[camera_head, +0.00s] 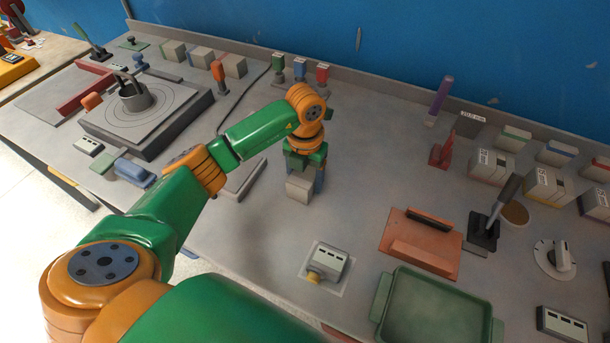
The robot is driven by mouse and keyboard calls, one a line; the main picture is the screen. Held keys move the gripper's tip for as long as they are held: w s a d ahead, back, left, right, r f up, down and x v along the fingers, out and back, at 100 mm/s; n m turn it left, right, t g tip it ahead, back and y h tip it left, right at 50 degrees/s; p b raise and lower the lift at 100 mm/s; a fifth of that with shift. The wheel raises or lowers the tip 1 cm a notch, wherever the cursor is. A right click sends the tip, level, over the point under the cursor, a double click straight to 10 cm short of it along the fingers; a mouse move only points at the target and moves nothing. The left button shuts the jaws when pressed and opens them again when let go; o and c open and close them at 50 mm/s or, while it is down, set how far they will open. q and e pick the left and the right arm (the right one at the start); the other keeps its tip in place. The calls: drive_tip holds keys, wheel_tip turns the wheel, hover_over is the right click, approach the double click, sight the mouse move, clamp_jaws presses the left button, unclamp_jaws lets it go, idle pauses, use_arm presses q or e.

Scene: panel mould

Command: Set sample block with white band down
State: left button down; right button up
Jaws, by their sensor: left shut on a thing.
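My left gripper (304,172) points down over the middle of the bench and is shut on a grey sample block (299,188). The block is upright, held between the fingers, with its upper part covered by the gripper. I cannot make out a white band on the side that shows. I also cannot tell whether its underside touches the grey bench top (350,205) or is slightly above it. My right gripper is not in view.
Several banded blocks (492,165) stand at the right. A green tray (440,308), an orange plate (421,243) and a small grey device (327,262) lie in front. A round-topped machine (145,118) is at the left. Bench right of the gripper is clear.

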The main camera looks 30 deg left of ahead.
sight(305, 173)
use_arm(q)
drive_tip(key=shift+f, duration=0.1)
drive_tip(key=shift+c, duration=0.2)
unclamp_jaws()
drive_tip(key=shift+r, duration=0.6)
wheel_tip(305, 173, up, 4)
drive_tip(key=shift+f+b, duration=0.1)
drive_tip(key=shift+b, duration=0.55)
wheel_tip(305, 173, up, 6)
drive_tip(key=shift+r+p, duration=0.15)
drive_tip(key=shift+p, duration=0.5)
drive_tip(key=shift+r, duration=0.5)
